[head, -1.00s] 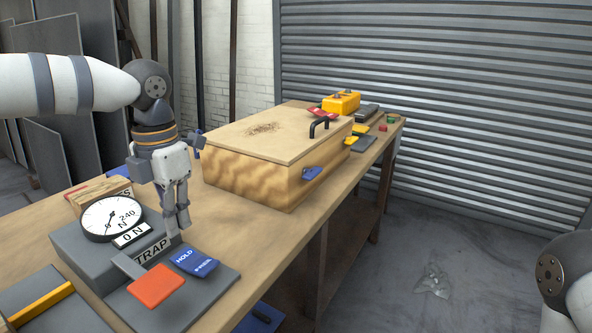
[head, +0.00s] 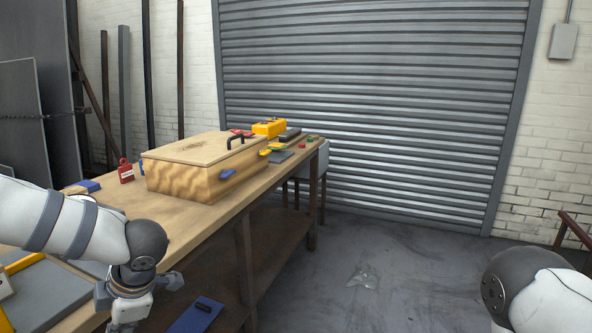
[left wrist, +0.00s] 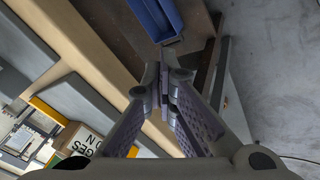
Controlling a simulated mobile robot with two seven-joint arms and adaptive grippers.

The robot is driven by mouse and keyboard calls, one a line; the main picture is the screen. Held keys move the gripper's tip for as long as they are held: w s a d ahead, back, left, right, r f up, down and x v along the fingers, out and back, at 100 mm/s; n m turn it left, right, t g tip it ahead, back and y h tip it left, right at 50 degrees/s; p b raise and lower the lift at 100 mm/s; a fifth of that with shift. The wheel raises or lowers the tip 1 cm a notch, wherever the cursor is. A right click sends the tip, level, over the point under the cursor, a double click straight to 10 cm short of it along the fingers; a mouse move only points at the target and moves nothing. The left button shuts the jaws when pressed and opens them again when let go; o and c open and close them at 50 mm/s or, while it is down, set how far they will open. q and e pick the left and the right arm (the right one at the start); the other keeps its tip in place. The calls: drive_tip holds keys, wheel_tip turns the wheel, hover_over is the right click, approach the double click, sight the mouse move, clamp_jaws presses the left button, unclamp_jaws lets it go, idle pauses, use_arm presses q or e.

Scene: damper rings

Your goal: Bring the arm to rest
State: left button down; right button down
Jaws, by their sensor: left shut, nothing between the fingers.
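My left arm comes in from the left in the head view. Its gripper (head: 128,318) hangs at the bottom edge, beside the workbench's front edge, with the fingers partly cut off by the frame. In the left wrist view the left gripper (left wrist: 165,85) has its fingertips together, shut and empty, over the space past the bench edge. Only a rounded joint of my right arm shows at the lower right of the head view; its gripper is out of the frame.
The workbench (head: 120,200) carries a lidded wooden box (head: 185,178), a red padlock (head: 126,172) and a yellow case (head: 269,128). A blue bin (left wrist: 157,18) lies below the bench edge. The floor (head: 385,265) right of the bench is mostly clear.

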use_arm(q)
drive_tip(key=s+d+f+m+t+h, duration=0.1)
drive_tip(key=s+d+f+m, duration=0.2)
drive_tip(key=s+f+m, duration=0.45)
drive_tip(key=s+d+f+m+t+h, duration=0.1)
drive_tip(key=s+d+f+m, duration=0.1)
drive_tip(key=s+f+m, duration=0.5)
drive_tip(key=s+d+f+m+g+h, duration=0.1)
drive_tip(key=s+m, duration=0.4)
drive_tip(key=s, duration=0.5)
drive_tip(key=s+d+f+m+g+h, duration=0.2)
drive_tip(key=s+f+m+g, duration=0.2)
drive_tip(key=s, duration=0.7)
drive_tip(key=shift+s+d+m, duration=0.2)
drive_tip(key=shift+s+m, duration=0.1)
drive_tip(key=shift+m, duration=0.45)
drive_tip(key=shift+f+h, duration=0.15)
drive_tip(key=shift+h, duration=0.15)
